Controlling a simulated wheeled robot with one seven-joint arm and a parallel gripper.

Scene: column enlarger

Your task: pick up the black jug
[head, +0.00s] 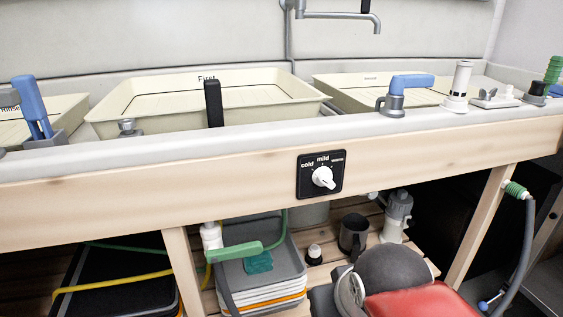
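The black jug (352,236) is a dark, open-topped vessel standing upright on the slatted wooden lower shelf, under the sink bench and right of centre. Its lower part is close to the dark round part of my arm in the picture. My gripper is not in view; only rounded grey, black and red parts, which look like my own arm, show at the bottom right. Nothing is seen holding the jug.
A white-grey container (397,216) stands right of the jug, and a small black-and-white bottle (314,255) stands left. Stacked grey trays (262,270) lie further left. The bench's wooden front board (120,195) overhangs the shelf; a wooden leg (482,225) stands right.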

